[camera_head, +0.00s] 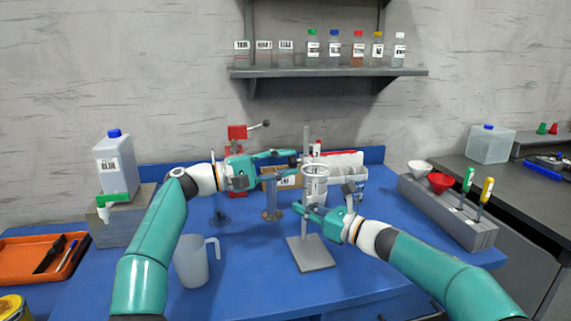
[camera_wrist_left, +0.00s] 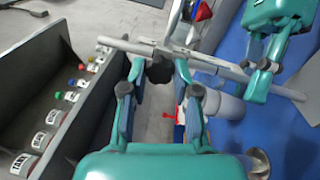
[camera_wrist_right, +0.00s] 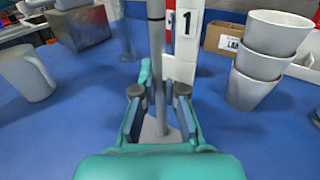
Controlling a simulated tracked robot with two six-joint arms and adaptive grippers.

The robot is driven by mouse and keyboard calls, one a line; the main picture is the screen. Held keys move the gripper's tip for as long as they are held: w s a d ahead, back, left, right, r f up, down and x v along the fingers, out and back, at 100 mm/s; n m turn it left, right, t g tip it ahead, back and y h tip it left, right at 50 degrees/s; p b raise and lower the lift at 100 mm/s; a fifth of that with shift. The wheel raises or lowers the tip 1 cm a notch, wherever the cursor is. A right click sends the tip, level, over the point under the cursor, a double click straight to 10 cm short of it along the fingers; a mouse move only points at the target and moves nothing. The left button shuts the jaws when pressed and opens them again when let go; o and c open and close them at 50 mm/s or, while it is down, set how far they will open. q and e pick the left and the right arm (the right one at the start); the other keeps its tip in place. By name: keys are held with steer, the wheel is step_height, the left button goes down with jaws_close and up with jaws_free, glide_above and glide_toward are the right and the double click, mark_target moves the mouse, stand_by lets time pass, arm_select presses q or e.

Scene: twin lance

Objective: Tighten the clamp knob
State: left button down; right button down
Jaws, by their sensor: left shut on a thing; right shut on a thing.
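The clamp stand has a grey base plate (camera_head: 318,255) and an upright metal rod (camera_wrist_right: 157,45). In the left wrist view the rod (camera_wrist_left: 225,70) runs across the picture and carries a clamp with a black knob (camera_wrist_left: 159,69). My left gripper (camera_head: 290,157) is high at the rod; in the left wrist view its fingers (camera_wrist_left: 158,76) are on both sides of the knob, shut on it. My right gripper (camera_head: 304,208) is lower, and in the right wrist view its fingers (camera_wrist_right: 155,92) are shut on the rod above the base. The head view hides the knob.
A white jug (camera_head: 192,262) is on the blue table at front left. Stacked white cups (camera_wrist_right: 262,65) stand at right in the right wrist view. A wall shelf (camera_head: 330,72) holds several bottles.

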arm_select(q)
steer(key=shift+d+f, duration=0.1)
steer(key=shift+f, duration=0.05)
steer(key=c, duration=1.2)
jaws_free()
steer(key=shift+o, duration=0.2)
steer(key=shift+s+a, duration=0.15)
steer(key=shift+a, duration=0.4)
steer(key=v, duration=0.6)
steer(key=shift+a, duration=0.2)
steer(key=shift+s+f, duration=0.1)
